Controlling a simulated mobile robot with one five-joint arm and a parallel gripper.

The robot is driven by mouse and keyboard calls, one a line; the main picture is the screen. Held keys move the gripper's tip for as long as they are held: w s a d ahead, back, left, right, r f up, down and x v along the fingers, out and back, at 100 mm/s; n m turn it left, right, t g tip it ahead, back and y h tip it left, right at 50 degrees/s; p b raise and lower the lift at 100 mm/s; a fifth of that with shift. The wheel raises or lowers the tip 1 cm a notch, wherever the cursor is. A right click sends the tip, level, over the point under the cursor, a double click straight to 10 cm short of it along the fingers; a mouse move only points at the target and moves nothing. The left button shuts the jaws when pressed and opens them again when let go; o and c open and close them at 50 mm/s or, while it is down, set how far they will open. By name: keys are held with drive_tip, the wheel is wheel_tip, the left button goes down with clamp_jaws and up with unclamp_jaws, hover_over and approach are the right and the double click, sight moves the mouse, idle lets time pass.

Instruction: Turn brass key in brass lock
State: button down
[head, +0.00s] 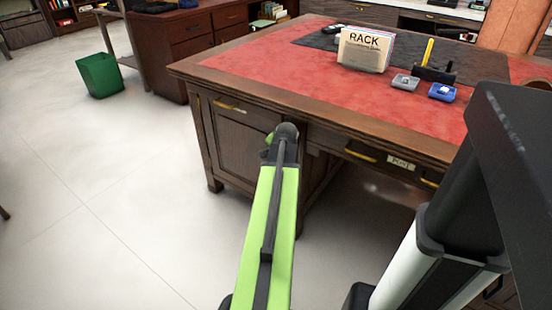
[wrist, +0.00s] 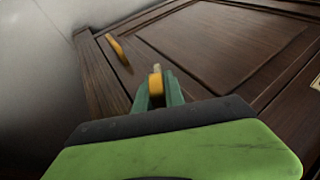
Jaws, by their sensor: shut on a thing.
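My gripper (wrist: 158,94) is shut on the brass key, with its two green fingers on either side of the key's bow. The brass key (wrist: 155,83) shows as a small yellow piece between the fingertips in the wrist view, with a paler tip beyond it. It points toward the dark wooden cabinet front. I cannot tell whether the tip is in a lock or how far the key is turned. The brass lock cannot be made out in either view. In the head view my arm reaches the desk's left front, and its end hides the key.
A brass handle (wrist: 118,48) sits left of the key on the wooden desk front (wrist: 215,45); it also shows in the head view (head: 228,105). The red leather desktop (head: 300,87) overhangs above. A rack of papers (head: 364,50) stands on it. Floor at left is clear around a green bin (head: 100,75).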

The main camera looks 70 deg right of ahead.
idle(0.4)
drive_tip(key=t+b, duration=0.1)
drive_tip(key=t+h+b, duration=0.1)
drive_tip(key=t+b, duration=0.1)
drive_tip(key=shift+w+r+m, duration=0.2)
drive_tip(key=shift+w+m, duration=0.1)
drive_tip(key=shift+m, duration=0.1)
drive_tip(key=shift+b, duration=0.45)
drive_tip(key=shift+w+d+r+m+t+h+b, duration=0.15)
drive_tip(key=shift+m+t+h+b, duration=0.25)
drive_tip(key=shift+t+b, duration=0.8)
drive_tip(key=shift+r+b, duration=0.15)
drive_tip(key=shift+b, duration=0.3)
